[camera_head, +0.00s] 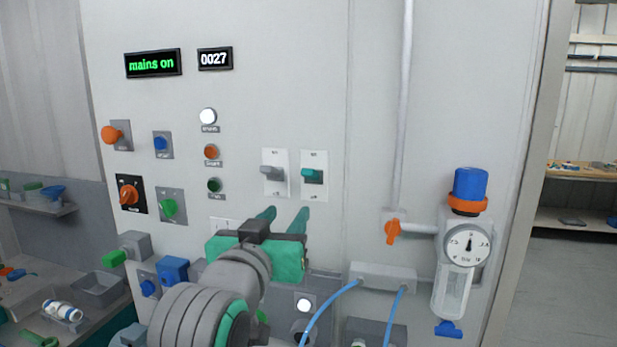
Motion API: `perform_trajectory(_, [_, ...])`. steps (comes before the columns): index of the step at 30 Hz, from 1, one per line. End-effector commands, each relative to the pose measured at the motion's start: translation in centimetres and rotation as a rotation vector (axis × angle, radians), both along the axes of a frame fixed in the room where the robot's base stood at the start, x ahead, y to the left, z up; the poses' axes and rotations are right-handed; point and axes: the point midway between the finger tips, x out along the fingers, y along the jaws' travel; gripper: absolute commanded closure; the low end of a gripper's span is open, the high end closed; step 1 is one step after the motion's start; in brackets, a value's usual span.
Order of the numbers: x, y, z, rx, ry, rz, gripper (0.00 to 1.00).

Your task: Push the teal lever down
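The teal lever (312,173) sits in a white switch plate (314,189) on the grey panel. It sticks out from the upper half of its plate. My gripper (284,218) is below the teal lever and a little to its left in the picture. Its two teal fingers are spread apart and point up toward the panel. Nothing shows between them. I see no contact with the lever, but the depth gap to the panel cannot be told.
A similar switch with a grey lever (271,170) is close on the left. Buttons and knobs fill the panel's left side. A gauge (467,244), an orange valve handle (393,231) and blue hoses (331,311) are on the right. The panel above the switches is bare.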

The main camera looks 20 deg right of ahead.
Motion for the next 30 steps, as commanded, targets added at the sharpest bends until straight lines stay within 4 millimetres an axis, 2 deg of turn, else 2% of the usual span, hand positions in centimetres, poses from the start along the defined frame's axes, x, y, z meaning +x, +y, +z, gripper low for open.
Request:
perform_trajectory(1, [-0.7,-0.1,1.7,0.011,-0.015,-0.010,0.61])
perform_trajectory(3, [-1.5,-0.2,3.2,0.025,-0.023,-0.019,0.61])
perform_trajectory(7, [-2.5,-0.3,4.8,0.044,-0.033,-0.029,0.61])
perform_trajectory(11, [-2.6,-0.5,5.3,0.051,-0.035,-0.034,0.61])
perform_trajectory(17, [-0.9,-1.9,5.2,0.053,-0.032,-0.036,0.61])
perform_trajectory(24, [2.7,-4.2,5.3,0.052,-0.032,-0.036,0.61])
perform_trajectory(30, [5.0,-5.8,5.3,0.052,-0.033,-0.035,0.61])
